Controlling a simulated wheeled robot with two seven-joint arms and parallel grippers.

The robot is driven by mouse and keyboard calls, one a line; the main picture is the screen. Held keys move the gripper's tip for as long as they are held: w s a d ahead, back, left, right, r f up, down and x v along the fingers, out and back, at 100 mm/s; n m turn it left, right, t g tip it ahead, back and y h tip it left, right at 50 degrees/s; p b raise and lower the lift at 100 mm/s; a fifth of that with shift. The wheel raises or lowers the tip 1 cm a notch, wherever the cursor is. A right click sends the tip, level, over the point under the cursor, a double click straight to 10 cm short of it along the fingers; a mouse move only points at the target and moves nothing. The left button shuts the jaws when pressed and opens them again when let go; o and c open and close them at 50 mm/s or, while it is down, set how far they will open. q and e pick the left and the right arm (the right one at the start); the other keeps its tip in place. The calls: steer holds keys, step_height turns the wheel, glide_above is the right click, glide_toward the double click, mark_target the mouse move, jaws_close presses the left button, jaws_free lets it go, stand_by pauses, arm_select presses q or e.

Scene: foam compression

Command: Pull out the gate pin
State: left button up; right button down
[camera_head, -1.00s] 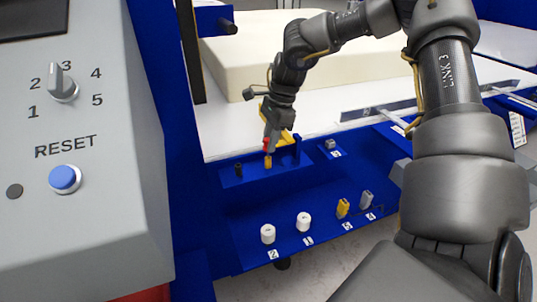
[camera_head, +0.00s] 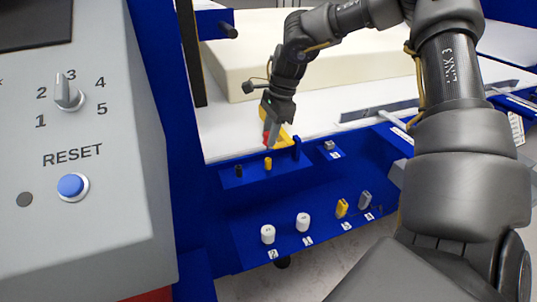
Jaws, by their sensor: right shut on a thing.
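My right gripper (camera_head: 273,143) points down above the blue fixture block (camera_head: 240,175). It is shut on a small red part, which I take to be the gate pin (camera_head: 265,137), mostly hidden by the fingers. A yellow bracket (camera_head: 287,137) is just behind and to the right of the fingers. A short yellow peg (camera_head: 268,163) stands on the block below the fingertips, with a visible gap between. My left gripper is not in view.
Two white cylinders (camera_head: 268,234), a yellow piece (camera_head: 342,207) and a grey piece (camera_head: 364,201) stand on the blue front shelf. A grey control panel (camera_head: 100,140) with a dial and blue RESET button fills the left. A cream foam block (camera_head: 245,65) lies behind.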

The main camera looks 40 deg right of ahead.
steer(key=shift+a+p+v, duration=0.15)
steer(key=shift+p+v, duration=0.2)
steer(key=shift+v, duration=0.3)
steer(key=shift+a+p+v, duration=0.15)
steer(key=shift+p+v, duration=0.2)
steer(key=shift+v, duration=0.3)
steer(key=shift+w+r, duration=0.1)
